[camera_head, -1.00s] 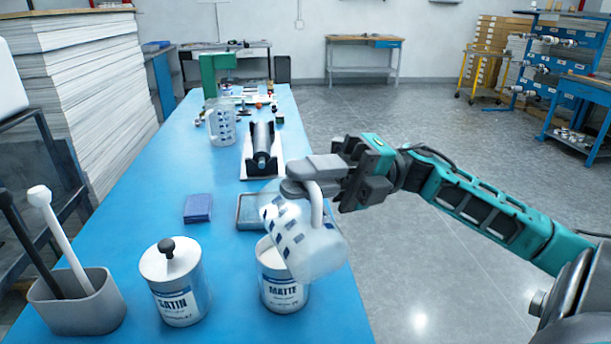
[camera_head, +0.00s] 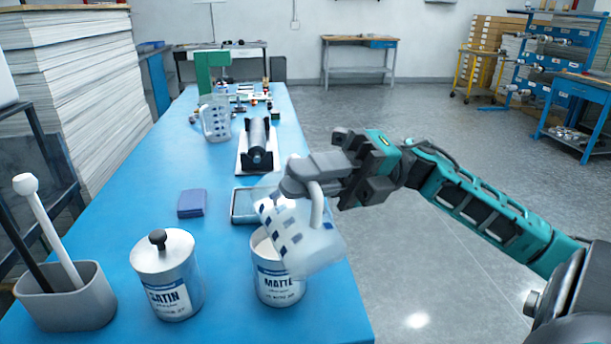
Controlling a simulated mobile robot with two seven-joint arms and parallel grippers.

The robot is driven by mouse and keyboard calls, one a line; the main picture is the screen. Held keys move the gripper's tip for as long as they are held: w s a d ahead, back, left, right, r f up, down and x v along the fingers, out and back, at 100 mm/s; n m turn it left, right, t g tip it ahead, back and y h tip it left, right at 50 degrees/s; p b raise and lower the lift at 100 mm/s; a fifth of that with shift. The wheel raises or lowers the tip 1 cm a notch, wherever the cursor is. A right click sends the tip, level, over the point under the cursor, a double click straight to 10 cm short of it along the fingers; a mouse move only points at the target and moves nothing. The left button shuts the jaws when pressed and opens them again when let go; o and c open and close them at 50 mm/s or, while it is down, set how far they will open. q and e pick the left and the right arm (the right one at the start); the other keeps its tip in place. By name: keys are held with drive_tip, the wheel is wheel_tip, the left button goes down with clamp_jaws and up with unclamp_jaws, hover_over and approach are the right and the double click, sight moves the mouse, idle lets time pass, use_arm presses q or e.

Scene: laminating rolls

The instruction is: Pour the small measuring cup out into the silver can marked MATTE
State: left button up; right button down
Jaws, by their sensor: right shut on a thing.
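A translucent measuring cup (camera_head: 300,240) with blue marks is in my right gripper (camera_head: 304,180), which is shut on its handle. The cup is tilted above the silver can marked MATTE (camera_head: 279,288), with its marked side to the left. It hides part of the can's open top. I cannot make out a stream or how much is in the cup. The can stands upright near the table's front right edge. My left gripper is not in view.
A lidded SATIN can (camera_head: 170,285) stands left of MATTE, beside a grey holder (camera_head: 67,305) with two sticks. Behind are a shallow tray (camera_head: 240,217), a blue block (camera_head: 192,203), a roller on a stand (camera_head: 257,145) and another measuring cup (camera_head: 216,122).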

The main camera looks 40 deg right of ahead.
sight(322, 236)
drive_tip(key=shift+s+a+f+n+b, duration=0.1)
drive_tip(key=shift+s+f+n+b, duration=0.5)
drive_tip(key=shift+n+b, duration=0.3)
drive_tip(key=shift+s, duration=0.1)
drive_tip(key=shift+b, duration=0.35)
drive_tip(key=shift+f, duration=0.1)
drive_tip(key=shift+s+a+f+n+g+b, duration=0.15)
drive_tip(key=shift+s+n+b, duration=0.15)
drive_tip(key=shift+n+b, duration=0.35)
drive_tip(key=shift+s+f+n+g+b, duration=0.2)
drive_tip(key=shift+s+n+b, duration=0.25)
drive_tip(key=shift+b, duration=0.4)
drive_tip(key=shift+s+a+f+n+g+b, duration=0.1)
drive_tip(key=shift+s+f+n+g+b, duration=0.1)
drive_tip(key=shift+n+b, duration=0.5)
drive_tip(key=shift+r, duration=0.1)
drive_tip(key=shift+b, duration=0.35)
